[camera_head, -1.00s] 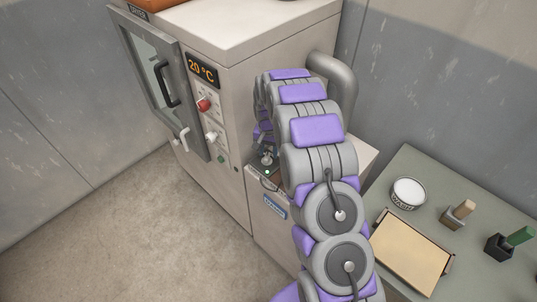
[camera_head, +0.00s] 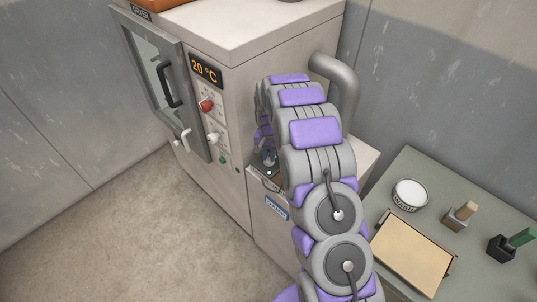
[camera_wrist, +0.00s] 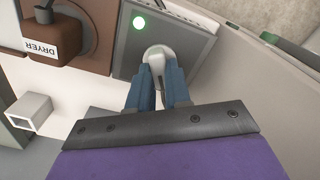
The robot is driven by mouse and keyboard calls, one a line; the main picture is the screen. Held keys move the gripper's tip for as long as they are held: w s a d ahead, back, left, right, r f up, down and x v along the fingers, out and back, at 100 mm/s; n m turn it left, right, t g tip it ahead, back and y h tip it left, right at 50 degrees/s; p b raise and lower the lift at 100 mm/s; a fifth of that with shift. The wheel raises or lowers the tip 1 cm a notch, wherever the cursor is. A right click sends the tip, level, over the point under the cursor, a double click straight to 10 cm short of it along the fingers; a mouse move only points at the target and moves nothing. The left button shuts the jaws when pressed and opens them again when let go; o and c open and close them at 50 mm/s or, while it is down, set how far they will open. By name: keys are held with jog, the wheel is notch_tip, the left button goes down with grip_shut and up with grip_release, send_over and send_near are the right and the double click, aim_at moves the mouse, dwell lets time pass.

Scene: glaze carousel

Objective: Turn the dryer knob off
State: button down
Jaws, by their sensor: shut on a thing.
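In the wrist view my gripper (camera_wrist: 158,90) is shut on a pale knob (camera_wrist: 159,58). In the head view the dryer (camera_head: 215,185) is a beige cabinet with a "20 °C" display (camera_head: 206,70). A red button (camera_head: 207,106) and a white control (camera_head: 213,136) are below the display.
A grey pipe (camera_head: 345,80) bends behind my arm. The floor (camera_head: 110,235) at left is clear.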

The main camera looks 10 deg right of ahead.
jog(key=shift+s, duration=0.1)
dwell(0.3)
jog(key=shift+n+p, duration=0.75)
jog(key=shift+n, duration=0.35)
jog(key=n+p, duration=0.1)
jog(key=n, duration=0.2)
jog(key=shift+a+n+p, duration=0.1)
jog(key=shift+n+p, duration=0.2)
jog(key=n+p, duration=0.1)
jog(key=n, duration=0.4)
jog(key=shift+s+f+n, duration=0.1)
jog(key=shift+f+n, duration=0.05)
jog(key=shift+n, duration=0.55)
jog(key=c, duration=1.1)
grip_release()
jog(key=shift+o, duration=0.2)
jog(key=shift+r+p, duration=0.2)
jog(key=shift+p, duration=0.1)
